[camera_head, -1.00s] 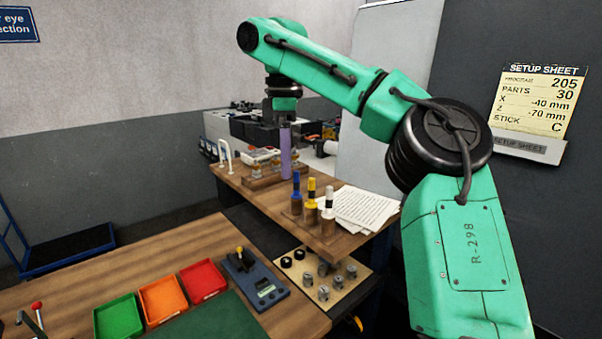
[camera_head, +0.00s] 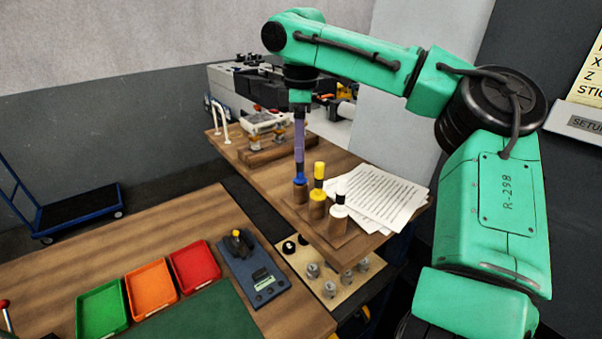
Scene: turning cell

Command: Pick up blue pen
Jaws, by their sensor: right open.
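The blue pen (camera_head: 299,181) stands upright in a wooden holder at the left end of a row of three on the wooden side bench. Its upper part is partly covered by my right gripper (camera_head: 299,162). That gripper points straight down, with its slim purple fingers around or just in front of the pen's top; I cannot tell which. It is open. A yellow pen (camera_head: 319,180) and a white pen (camera_head: 340,200) stand upright in their own holders to the right. My left gripper is not in view.
Paper sheets (camera_head: 382,197) lie right of the pens. A wooden stand with gauges (camera_head: 270,145) is behind. Green (camera_head: 102,309), orange (camera_head: 152,290) and red (camera_head: 195,267) trays and a blue device (camera_head: 253,267) are on the front table. A board with several metal parts (camera_head: 330,275) sits lower.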

